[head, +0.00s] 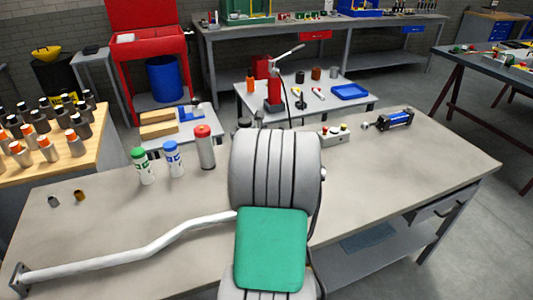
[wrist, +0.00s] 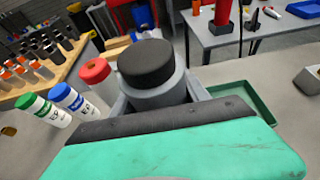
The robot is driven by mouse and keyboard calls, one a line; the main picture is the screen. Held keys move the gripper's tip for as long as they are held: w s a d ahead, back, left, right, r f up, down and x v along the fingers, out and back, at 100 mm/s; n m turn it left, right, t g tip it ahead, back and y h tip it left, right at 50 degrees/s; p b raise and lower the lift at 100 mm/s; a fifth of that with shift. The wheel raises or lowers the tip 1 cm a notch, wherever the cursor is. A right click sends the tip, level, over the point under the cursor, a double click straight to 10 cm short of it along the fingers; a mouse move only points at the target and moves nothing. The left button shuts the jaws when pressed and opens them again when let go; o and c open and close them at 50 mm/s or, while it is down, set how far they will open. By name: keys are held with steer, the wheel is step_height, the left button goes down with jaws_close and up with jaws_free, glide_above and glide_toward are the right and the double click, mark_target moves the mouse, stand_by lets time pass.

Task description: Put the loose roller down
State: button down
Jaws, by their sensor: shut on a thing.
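In the wrist view the loose roller (wrist: 150,76) is a grey cylinder with a black end, standing roughly upright in the picture. My gripper (wrist: 158,92) is shut on it, with grey jaw parts showing on both sides. The green and black body of my wrist covers the lower part of that view. Whether the roller's lower end touches anything is hidden. A green tray (wrist: 248,98) lies on the workbench just right of and beyond the gripper. In the head view my grey and green arm hides the jaws, most of the roller and the tray.
Green-capped (head: 143,166), blue-capped (head: 173,159) and red-capped (head: 205,147) containers stand left of my arm on the workbench (head: 420,160). A bent white pipe (head: 150,250) lies front left. A button box (head: 335,134) and blue cylinder (head: 393,120) lie right. The bench's right front is clear.

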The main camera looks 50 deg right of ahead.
steer(key=d+f, duration=0.3)
steer(key=d, duration=0.1)
steer(key=s+d+f+p, duration=0.1)
steer(key=d+f, duration=0.2)
steer(key=d, duration=0.1)
steer(key=d+f, duration=0.3)
steer(key=d, duration=0.1)
steer(key=shift+s+d+f, duration=0.2)
steer(key=shift+d, duration=0.1)
step_height(320, 180, down, 3)
steer(key=shift+r+p, duration=0.2)
steer(key=shift+p, duration=0.4)
steer(key=shift+w+f, duration=0.1)
steer(key=shift+f, duration=0.2)
steer(key=c, duration=0.6)
jaws_free()
steer(key=shift+a+f, duration=0.1)
steer(key=shift+o, duration=0.2)
